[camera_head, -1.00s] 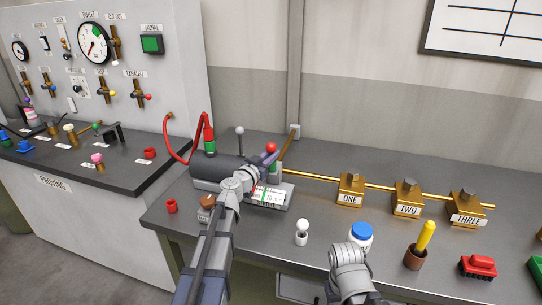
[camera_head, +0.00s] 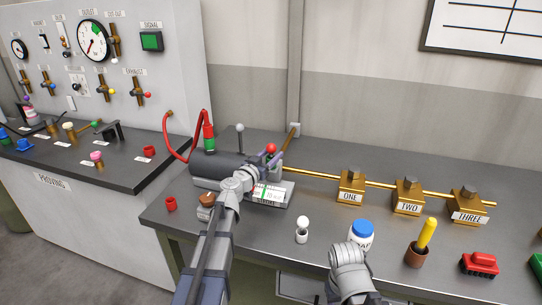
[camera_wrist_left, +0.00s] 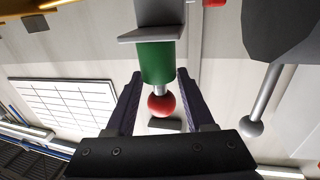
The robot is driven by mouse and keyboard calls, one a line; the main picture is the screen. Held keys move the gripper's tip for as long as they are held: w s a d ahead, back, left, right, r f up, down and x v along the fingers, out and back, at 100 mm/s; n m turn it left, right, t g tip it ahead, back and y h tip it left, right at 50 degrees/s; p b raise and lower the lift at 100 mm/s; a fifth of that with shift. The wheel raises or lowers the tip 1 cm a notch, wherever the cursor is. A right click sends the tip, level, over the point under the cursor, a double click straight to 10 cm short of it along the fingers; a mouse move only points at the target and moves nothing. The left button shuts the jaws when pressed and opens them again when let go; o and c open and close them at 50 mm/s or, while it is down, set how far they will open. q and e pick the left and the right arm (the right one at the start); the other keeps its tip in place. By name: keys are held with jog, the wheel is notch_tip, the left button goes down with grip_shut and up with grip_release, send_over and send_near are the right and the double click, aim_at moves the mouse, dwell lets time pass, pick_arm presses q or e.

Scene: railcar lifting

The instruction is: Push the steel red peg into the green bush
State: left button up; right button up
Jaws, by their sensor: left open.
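The red ball-headed peg (camera_wrist_left: 162,105) sits on a short steel shank at the end of the green bush (camera_wrist_left: 157,62) in the left wrist view. Its red head (camera_head: 271,148) also shows in the head view, at the right end of the grey cylinder unit. The bush is mostly hidden there by my left gripper. My left gripper (camera_wrist_left: 158,98) is open, its two dark fingers on either side of the red head with gaps beside it. In the head view the left gripper (camera_head: 277,162) is beside the red head. My right wrist shows low in the head view; its fingers do not.
A grey-knobbed lever (camera_head: 240,128) stands just left of the red head; it also shows in the left wrist view (camera_wrist_left: 252,128). A brass rod with brass blocks (camera_head: 351,187) runs right. A blue-lidded jar (camera_head: 362,231) and white knobbed piece (camera_head: 302,231) stand in front.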

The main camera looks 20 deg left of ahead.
pick_arm(q)
jog(key=shift+s, duration=0.1)
jog(key=v, duration=0.7)
jog(key=shift+s, duration=0.3)
jog(key=shift+a, duration=0.1)
